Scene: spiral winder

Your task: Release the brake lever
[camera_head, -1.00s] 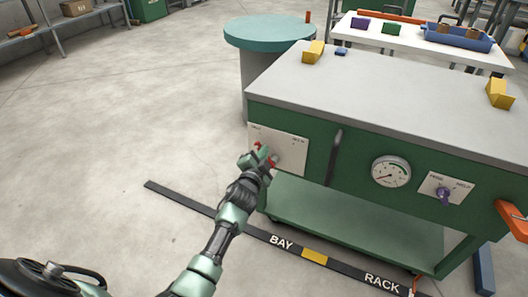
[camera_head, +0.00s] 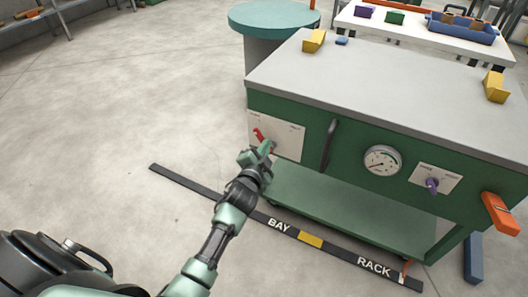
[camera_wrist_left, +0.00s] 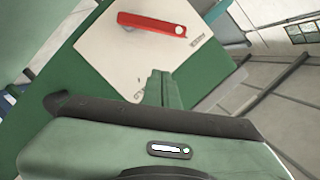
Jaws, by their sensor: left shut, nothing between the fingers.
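The brake lever is a red lever (camera_head: 261,136) on a white plate (camera_head: 289,142) at the left of the green cabinet's front. In the left wrist view the red lever (camera_wrist_left: 152,24) lies across the plate (camera_wrist_left: 185,50), with a round pale pivot at its right end. My left gripper (camera_head: 264,148) is shut and empty, just below and in front of the lever. In the left wrist view its closed fingers (camera_wrist_left: 163,88) point at the plate, with a gap to the lever. The plate's lettering is too small to read surely. My right gripper is out of view.
The green cabinet (camera_head: 350,180) has a black handle (camera_head: 329,143), a gauge (camera_head: 382,160), a purple knob (camera_head: 432,184) and an orange lever (camera_head: 499,213) further right. A floor strip (camera_head: 341,255) runs before it. Open floor (camera_head: 120,120) lies left.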

